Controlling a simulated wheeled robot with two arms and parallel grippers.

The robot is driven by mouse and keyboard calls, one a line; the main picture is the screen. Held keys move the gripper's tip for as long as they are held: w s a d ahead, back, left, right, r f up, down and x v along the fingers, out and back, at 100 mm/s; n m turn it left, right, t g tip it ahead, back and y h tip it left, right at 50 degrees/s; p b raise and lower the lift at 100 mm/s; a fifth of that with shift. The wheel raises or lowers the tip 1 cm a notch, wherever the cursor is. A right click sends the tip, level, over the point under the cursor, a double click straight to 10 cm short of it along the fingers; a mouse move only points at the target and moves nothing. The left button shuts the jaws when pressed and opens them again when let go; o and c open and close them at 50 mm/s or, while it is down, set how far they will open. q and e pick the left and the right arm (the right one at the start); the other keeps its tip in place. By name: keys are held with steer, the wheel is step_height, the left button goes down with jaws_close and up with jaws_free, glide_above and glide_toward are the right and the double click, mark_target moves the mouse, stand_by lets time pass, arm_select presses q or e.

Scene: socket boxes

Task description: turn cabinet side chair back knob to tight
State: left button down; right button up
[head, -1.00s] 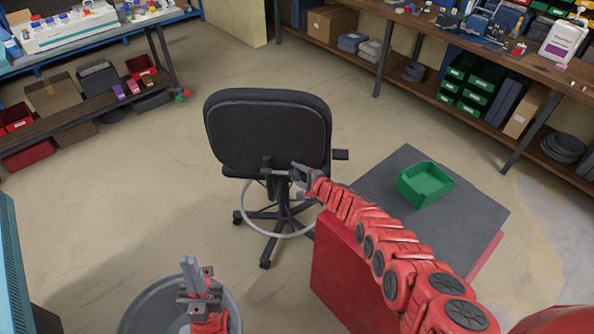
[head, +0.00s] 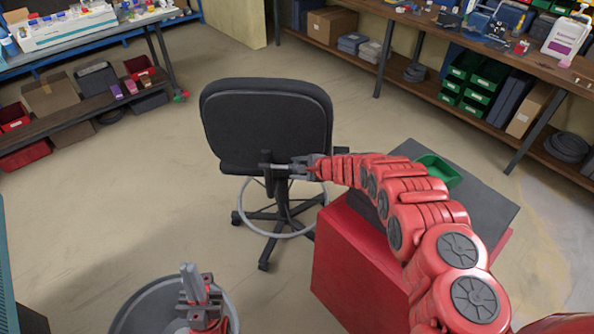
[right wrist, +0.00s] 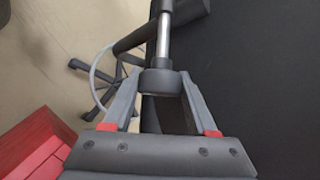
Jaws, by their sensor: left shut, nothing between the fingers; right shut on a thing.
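The black office chair (head: 262,122) stands with its back towards me; its post, footring and base show below. The chair back knob (right wrist: 160,82) is a dark round cap on a bright metal rod, seen in the right wrist view. My right gripper (head: 304,168) is at the rear of the chair back, on its right side. It is shut on the knob, with one finger on each side of it in the right wrist view (right wrist: 162,100). My left gripper (head: 192,282) is shut and empty at the bottom of the head view, away from the chair. The knob's tightness cannot be seen.
A red cabinet (head: 350,265) with a grey top stands right of the chair, under my right arm. A green bin (head: 440,170) on it is partly hidden by the arm. Workbenches (head: 480,45) line the back right and left. The floor left of the chair is clear.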

steer(key=shift+f, duration=0.1)
steer(key=o, duration=1.4)
steer(key=shift+c, duration=0.2)
